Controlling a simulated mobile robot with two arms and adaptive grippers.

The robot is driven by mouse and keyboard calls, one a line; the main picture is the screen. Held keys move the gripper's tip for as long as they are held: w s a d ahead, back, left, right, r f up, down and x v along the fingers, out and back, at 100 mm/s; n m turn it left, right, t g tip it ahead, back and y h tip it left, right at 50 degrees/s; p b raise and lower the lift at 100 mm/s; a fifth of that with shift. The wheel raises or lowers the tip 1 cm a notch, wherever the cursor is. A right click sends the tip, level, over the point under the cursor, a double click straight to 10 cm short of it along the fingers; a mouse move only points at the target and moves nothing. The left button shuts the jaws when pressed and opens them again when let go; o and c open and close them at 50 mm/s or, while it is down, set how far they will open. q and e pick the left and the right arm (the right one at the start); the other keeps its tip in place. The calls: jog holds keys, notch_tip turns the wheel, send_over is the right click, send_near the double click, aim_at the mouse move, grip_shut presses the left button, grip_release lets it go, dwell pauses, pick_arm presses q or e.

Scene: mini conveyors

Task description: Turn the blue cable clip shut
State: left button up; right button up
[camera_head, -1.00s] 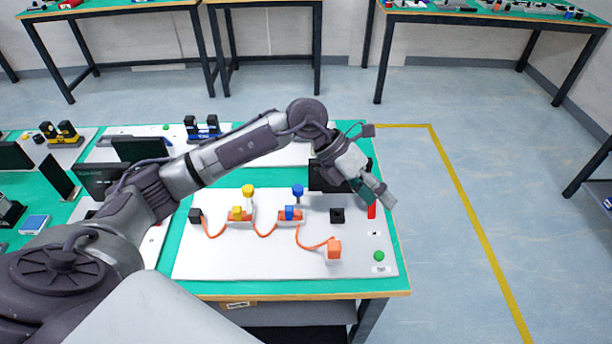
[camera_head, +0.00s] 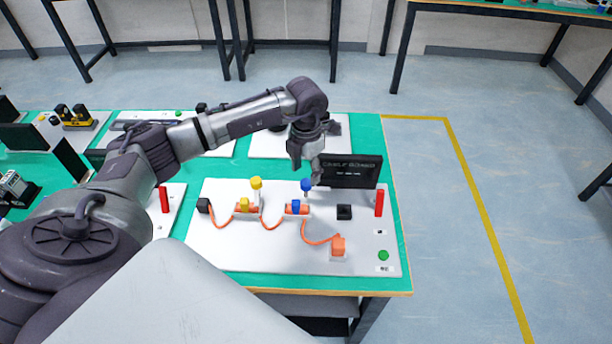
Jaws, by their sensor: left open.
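The blue cable clip (camera_head: 306,185) stands up on the white board, with a round blue top. A smaller blue block (camera_head: 295,206) sits beside it on an orange base, over the orange cable (camera_head: 268,231). A matching yellow clip (camera_head: 256,183) stands to the left, also upright. My left gripper (camera_head: 307,170) is open and points down, just above and behind the blue top; I cannot tell whether it touches it. My right gripper is not in view.
A black display panel (camera_head: 350,172) stands close to the right of the gripper. A red post (camera_head: 379,203), black socket (camera_head: 344,212), orange plug (camera_head: 338,244) and green button (camera_head: 383,256) are on the board (camera_head: 245,258). The board's front strip is clear.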

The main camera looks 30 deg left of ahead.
aim_at(306, 182)
pick_arm(q)
notch_tip(306, 182, down, 2)
jog(key=shift+f, duration=0.85)
